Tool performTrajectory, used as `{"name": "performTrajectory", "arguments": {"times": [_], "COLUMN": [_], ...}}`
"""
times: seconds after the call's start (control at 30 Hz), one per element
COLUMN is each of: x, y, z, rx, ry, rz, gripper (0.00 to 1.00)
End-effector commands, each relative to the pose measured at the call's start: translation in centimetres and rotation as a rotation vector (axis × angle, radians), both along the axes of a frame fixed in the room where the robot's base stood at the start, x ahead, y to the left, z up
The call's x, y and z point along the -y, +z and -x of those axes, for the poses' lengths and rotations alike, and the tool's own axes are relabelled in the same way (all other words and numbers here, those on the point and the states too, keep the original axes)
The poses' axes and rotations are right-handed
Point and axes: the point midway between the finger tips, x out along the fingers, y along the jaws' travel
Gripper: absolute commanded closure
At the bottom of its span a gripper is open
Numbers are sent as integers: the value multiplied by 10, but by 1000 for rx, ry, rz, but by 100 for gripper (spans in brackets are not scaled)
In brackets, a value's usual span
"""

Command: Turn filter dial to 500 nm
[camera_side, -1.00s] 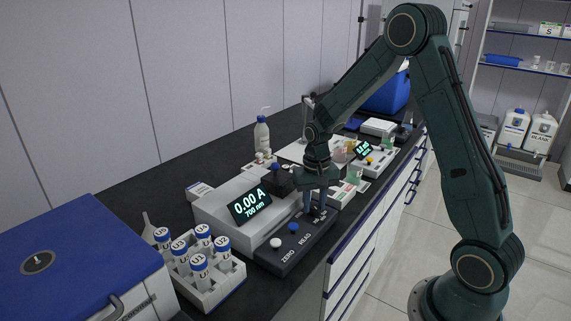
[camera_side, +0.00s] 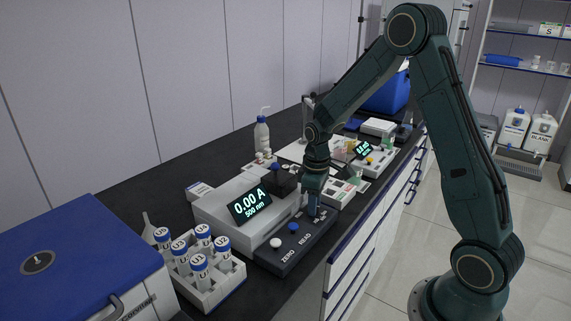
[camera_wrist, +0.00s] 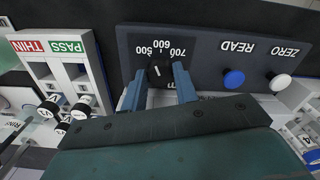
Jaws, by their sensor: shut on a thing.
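The filter dial (camera_wrist: 158,71) is a small black knob with a white pointer line, on the dark control panel (camera_wrist: 205,45) of the spectrophotometer (camera_side: 222,208). The labels 500, 600 and 700 appear upside down around it in the wrist view. The display (camera_side: 250,204) reads 0.00 A and 500 nm. My gripper (camera_wrist: 159,84) is shut on the dial, with one blue finger on each side of it. In the side view my gripper (camera_side: 314,205) points down at the panel's right end and hides the dial.
The blue READ button (camera_wrist: 234,79) and white ZERO button (camera_wrist: 280,82) sit beside the dial on the same panel. A rack (camera_side: 212,293) of capped tubes stands at the front left. A PASS/THIN sorter (camera_wrist: 65,70) lies close by the panel.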

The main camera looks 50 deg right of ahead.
Motion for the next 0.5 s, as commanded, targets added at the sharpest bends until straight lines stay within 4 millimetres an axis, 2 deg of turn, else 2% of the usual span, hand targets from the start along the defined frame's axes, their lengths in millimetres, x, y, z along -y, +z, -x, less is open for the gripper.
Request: {"name": "performTrajectory", "arguments": {"times": [0.23,0.5], "x": [0,0], "y": [2,2], "z": [-1,-1], "rx": [5,6], "ry": [211,356], "rz": [1,1], "gripper": [94,94]}}
